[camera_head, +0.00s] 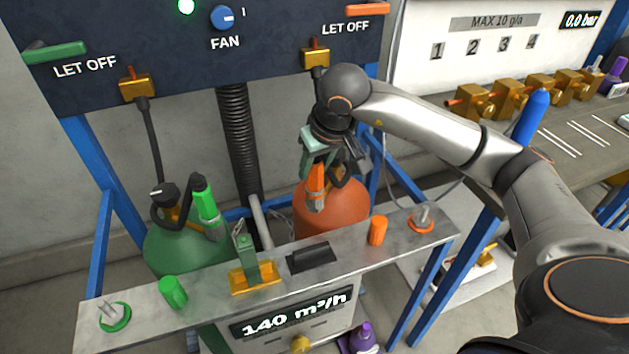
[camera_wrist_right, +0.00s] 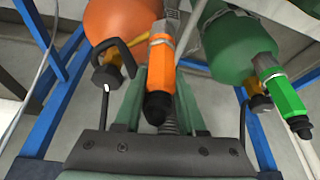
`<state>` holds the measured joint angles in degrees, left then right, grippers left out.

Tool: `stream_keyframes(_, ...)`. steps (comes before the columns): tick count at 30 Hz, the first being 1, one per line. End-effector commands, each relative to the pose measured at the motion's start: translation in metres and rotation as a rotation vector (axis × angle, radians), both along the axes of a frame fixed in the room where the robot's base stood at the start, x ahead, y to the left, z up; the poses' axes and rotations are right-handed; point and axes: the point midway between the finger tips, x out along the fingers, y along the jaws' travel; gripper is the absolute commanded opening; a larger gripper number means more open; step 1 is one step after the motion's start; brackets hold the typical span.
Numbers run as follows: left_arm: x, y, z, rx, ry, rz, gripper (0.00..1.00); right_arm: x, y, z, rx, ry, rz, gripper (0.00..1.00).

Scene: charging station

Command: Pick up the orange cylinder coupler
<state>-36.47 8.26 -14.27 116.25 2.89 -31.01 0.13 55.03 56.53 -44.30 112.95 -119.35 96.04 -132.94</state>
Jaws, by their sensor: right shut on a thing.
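The gripper's wrist hides part of the cylinder's valve. My left gripper is not in view.
The green cylinder (camera_head: 180,248) with its green coupler (camera_head: 206,205) stands to the left. A metal shelf (camera_head: 210,284) in front carries an orange cap (camera_head: 377,231), a green cap (camera_head: 172,292) and fittings. The dark FAN panel (camera_head: 165,45) and blue frame posts surround the cylinders.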

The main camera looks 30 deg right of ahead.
Motion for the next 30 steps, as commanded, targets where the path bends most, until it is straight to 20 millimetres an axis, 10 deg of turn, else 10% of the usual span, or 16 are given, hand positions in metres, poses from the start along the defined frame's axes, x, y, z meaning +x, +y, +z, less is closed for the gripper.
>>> stream_keyframes(7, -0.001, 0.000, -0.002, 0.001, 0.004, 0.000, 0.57, 0.000, 0.000, 0.000, 0.000, -0.001, 0.000, 0.00)
stream_keyframes(23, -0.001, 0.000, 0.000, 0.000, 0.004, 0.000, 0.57, 0.000, 0.000, 0.004, 0.000, -0.003, -0.001, 0.00)
stream_keyframes(30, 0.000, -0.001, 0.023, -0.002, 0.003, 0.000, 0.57, -0.008, 0.000, 0.040, -0.001, -0.006, -0.013, 0.00)
